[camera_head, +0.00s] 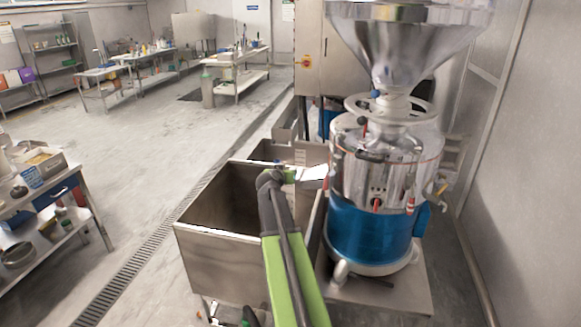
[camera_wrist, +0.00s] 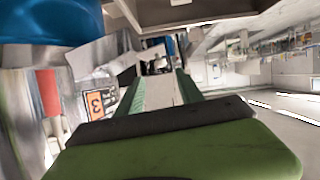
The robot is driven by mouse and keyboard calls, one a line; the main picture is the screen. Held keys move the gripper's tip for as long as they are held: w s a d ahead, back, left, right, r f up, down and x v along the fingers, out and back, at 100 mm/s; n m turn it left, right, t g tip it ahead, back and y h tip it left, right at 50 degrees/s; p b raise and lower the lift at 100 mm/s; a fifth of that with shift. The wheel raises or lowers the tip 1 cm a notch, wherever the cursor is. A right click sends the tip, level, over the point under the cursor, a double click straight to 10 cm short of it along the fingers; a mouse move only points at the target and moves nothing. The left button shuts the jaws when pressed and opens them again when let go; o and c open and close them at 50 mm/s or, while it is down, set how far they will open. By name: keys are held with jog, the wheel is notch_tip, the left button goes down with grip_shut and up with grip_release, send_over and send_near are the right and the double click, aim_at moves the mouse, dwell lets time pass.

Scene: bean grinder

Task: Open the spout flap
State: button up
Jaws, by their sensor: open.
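The grinder (camera_head: 385,170) stands at the right in the head view, with a polished metal body and a blue lower drum. Its metal spout (camera_head: 314,172) juts left over the bins. My gripper (camera_head: 289,175) is beside the spout's outer end; its fingers are small and partly hidden there. In the wrist view, my gripper (camera_wrist: 160,80) shows two green fingers spread apart with nothing visibly held between them. A grey metal part of the spout (camera_wrist: 95,60) is just left of the fingers. I cannot make out the flap's edge or whether it touches a finger.
A large open steel bin (camera_head: 225,205) lies below and left of my arm, and a smaller bin (camera_head: 285,152) is behind it. The steel hopper (camera_head: 405,40) overhangs above. A wall (camera_head: 525,150) closes the right side. Open floor (camera_head: 130,155) lies to the left.

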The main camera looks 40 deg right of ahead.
jog(key=p+v, duration=0.2)
jog(key=v, duration=0.7)
jog(key=shift+a+p, duration=0.2)
jog(key=shift+p, duration=0.2)
jog(key=shift+s+r, duration=0.1)
jog(key=s+a+f+n+g+y, duration=0.1)
jog(key=a+f, duration=0.4)
jog(key=a, duration=0.8)
jog(key=s+a+f+n+g+y+b, duration=0.1)
jog(key=a+f+n+y, duration=0.3)
jog(key=a, duration=0.9)
jog(key=s+a+f+n+g+y, duration=0.2)
jog(key=a+f, duration=0.4)
jog(key=a, duration=0.7)
jog(key=n+y, duration=0.1)
jog(key=y, duration=0.1)
jog(key=shift+s+g+y, duration=0.3)
jog(key=shift+g, duration=0.1)
jog(key=s+a+n, duration=0.1)
jog(key=a, duration=0.2)
jog(key=s+a+n+g+y, duration=0.1)
jog(key=s+a, duration=0.1)
jog(key=a, duration=0.1)
jog(key=s+a+f+n+g+y, duration=0.1)
jog(key=a, duration=0.2)
jog(key=shift+s+a+f, duration=0.1)
jog(key=shift+s+a, duration=0.15)
jog(key=shift+s, duration=0.15)
jog(key=shift+c, duration=0.8)
